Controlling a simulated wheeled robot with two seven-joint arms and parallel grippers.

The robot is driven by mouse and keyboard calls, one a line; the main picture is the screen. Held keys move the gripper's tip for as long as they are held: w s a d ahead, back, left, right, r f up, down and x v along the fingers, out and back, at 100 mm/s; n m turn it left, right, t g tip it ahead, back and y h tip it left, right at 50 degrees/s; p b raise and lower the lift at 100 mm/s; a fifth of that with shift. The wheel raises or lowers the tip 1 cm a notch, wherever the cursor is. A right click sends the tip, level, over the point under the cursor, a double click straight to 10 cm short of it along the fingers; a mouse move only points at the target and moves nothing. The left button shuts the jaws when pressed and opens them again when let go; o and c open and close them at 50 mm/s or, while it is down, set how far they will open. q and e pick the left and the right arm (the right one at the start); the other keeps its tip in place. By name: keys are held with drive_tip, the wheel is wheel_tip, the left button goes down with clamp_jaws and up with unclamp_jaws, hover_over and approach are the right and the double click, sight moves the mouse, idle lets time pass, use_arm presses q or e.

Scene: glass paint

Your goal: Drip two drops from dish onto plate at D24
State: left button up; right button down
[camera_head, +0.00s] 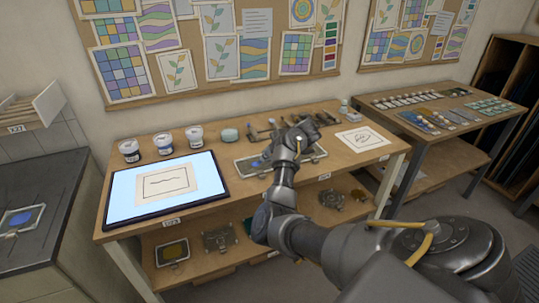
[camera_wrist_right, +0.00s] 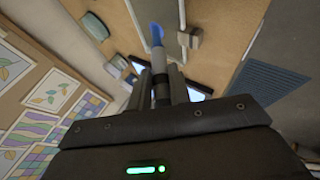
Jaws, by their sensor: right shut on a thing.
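My right gripper (camera_head: 300,136) is over the back of the middle table, above a pale tray. In the right wrist view the gripper (camera_wrist_right: 160,85) is shut on a slender tool (camera_wrist_right: 158,58) with a grey body and a blue tip. A lit panel (camera_head: 122,190) with a line drawing lies at the table's left. Another plate with a blue patch (camera_head: 24,217) lies on the left cabinet. No label reads clearly as D24. My left gripper is out of view.
Several lidded jars (camera_head: 162,144) stand at the table's back left. Dark tools (camera_head: 262,130) lie along the back edge. A drawing sheet (camera_head: 362,139) lies at the right. Plates (camera_head: 173,252) lie on the lower shelf. A second table (camera_head: 450,130) stands to the right.

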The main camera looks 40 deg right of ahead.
drive_tip(key=shift+f+b, duration=0.3)
drive_tip(key=shift+b, duration=0.1)
drive_tip(key=shift+b, duration=0.4)
idle(1.1)
idle(0.4)
wheel_tip(320, 180, up, 2)
drive_tip(key=shift+r+p, duration=0.1)
drive_tip(key=shift+p, duration=0.5)
drive_tip(key=shift+w, duration=0.1)
drive_tip(key=shift+w+a, duration=0.15)
drive_tip(key=shift+a, duration=0.15)
drive_tip(key=shift+w+a+b, duration=0.55)
drive_tip(key=shift+w+a, duration=0.15)
drive_tip(key=shift+a, duration=0.25)
